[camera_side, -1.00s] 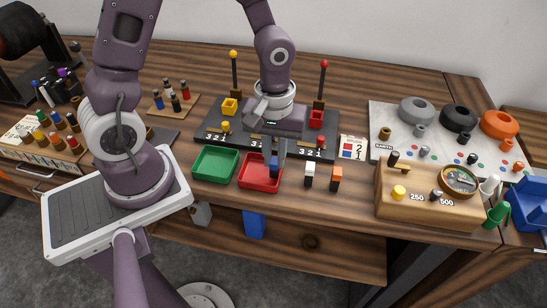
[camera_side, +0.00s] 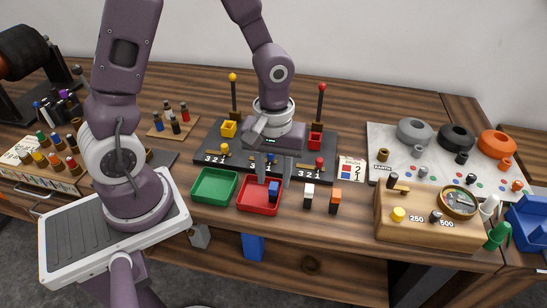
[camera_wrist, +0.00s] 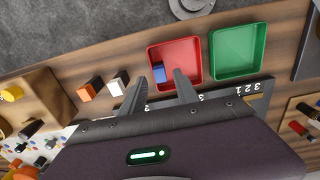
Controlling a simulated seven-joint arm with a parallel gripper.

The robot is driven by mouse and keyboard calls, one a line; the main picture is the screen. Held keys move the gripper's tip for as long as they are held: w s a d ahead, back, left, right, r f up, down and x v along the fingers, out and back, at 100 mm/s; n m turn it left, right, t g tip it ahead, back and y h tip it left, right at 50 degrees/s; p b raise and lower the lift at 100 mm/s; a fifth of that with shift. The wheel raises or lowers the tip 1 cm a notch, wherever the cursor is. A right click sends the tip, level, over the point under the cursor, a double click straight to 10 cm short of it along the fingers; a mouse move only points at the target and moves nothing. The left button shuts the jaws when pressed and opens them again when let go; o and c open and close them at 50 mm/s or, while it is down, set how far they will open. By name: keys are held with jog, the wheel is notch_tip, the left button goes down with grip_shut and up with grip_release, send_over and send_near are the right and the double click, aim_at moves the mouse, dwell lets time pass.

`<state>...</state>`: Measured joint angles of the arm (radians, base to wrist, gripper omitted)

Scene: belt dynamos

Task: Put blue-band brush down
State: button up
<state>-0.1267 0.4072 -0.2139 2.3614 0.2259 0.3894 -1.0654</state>
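The blue-band brush (camera_side: 274,190) is a small block with a blue part, standing in the red tray (camera_side: 246,206). In the wrist view the brush (camera_wrist: 158,72) shows inside the red tray (camera_wrist: 172,45), in line with the gap between my fingertips. My gripper (camera_side: 273,177) is over the tray's back edge. Its two fingers are spread apart on either side of the brush, and it also shows open in the wrist view (camera_wrist: 160,78). I cannot tell whether a finger touches the brush.
A green tray (camera_side: 215,186) is left of the red tray. A white-topped block (camera_side: 309,196) and an orange-topped block (camera_side: 335,201) stand to the right. Behind is a dark numbered base (camera_side: 215,145) with two posts. A wooden meter box (camera_side: 430,225) stands further right.

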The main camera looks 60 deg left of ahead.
aim_at(273, 186)
notch_tip(273, 186, up, 11)
jog(key=s+r+m+t, duration=0.5)
jog(key=s+r+m, duration=0.3)
jog(key=s, duration=0.3)
jog(key=shift+a+m+t, duration=0.3)
jog(key=shift+a+m, duration=0.15)
jog(key=shift+m, duration=0.05)
